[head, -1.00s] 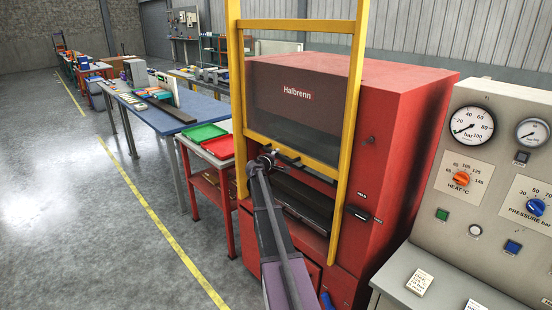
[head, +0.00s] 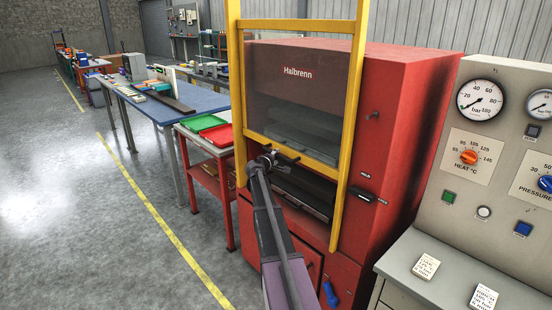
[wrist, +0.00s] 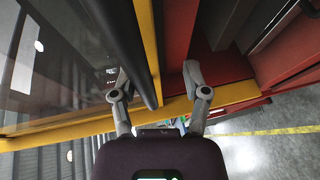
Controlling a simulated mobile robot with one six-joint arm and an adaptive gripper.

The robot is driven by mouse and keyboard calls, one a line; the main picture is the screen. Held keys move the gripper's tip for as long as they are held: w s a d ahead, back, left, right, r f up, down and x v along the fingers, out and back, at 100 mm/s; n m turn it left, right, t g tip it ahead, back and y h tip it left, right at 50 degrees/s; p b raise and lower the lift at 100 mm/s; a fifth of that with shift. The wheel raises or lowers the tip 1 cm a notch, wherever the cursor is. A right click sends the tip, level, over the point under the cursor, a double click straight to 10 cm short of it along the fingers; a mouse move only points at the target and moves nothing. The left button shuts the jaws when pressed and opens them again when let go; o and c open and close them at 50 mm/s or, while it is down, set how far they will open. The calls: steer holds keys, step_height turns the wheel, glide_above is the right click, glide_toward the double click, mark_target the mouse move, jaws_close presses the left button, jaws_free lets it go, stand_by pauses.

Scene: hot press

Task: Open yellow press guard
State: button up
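The yellow press guard (head: 292,151) is a yellow frame with a see-through panel on the red press (head: 400,130). In the head view its lower bar slopes across the press front, with part of the dark press opening (head: 305,192) showing below it. A dark handle bar (head: 284,153) sits by that lower bar. My gripper (head: 268,158) is at the handle's left end. In the wrist view my gripper (wrist: 155,80) has its fingers spread apart, with the dark bar (wrist: 130,50) and a yellow bar (wrist: 148,45) running between them. Contact with the handle is unclear.
The grey control panel (head: 500,150) with gauges and knobs stands at the right. A red cart (head: 205,175) with green and red trays (head: 205,122) and a blue-topped table (head: 185,110) stand at the left. Open floor lies front left.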

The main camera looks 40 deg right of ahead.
steer(key=shift+f+b, duration=2.4)
steer(key=shift+f, duration=0.3)
steer(key=p+v, duration=0.2)
steer(key=v, duration=1.2)
steer(key=shift+s+a+f, duration=0.15)
steer(key=shift+s+a, duration=0.05)
steer(key=shift+s, duration=0.15)
steer(key=s+a+f+m+g+y+p, duration=0.1)
steer(key=s+a+y, duration=0.3)
steer(key=s+a, duration=0.4)
steer(key=s+a+f+m+g+y+p, duration=0.2)
steer(key=s+a, duration=0.6)
steer(key=a, duration=1)
steer(key=s+a+f+m+g+y+p, duration=0.1)
steer(key=s+a+f+g+y+p, duration=0.3)
steer(key=s+a+y, duration=0.4)
steer(key=a+p, duration=0.1)
steer(key=a, duration=0.4)
steer(key=shift+a+m, duration=0.15)
steer(key=shift+m, duration=0.15)
steer(key=shift+s, duration=0.15)
jaws_close()
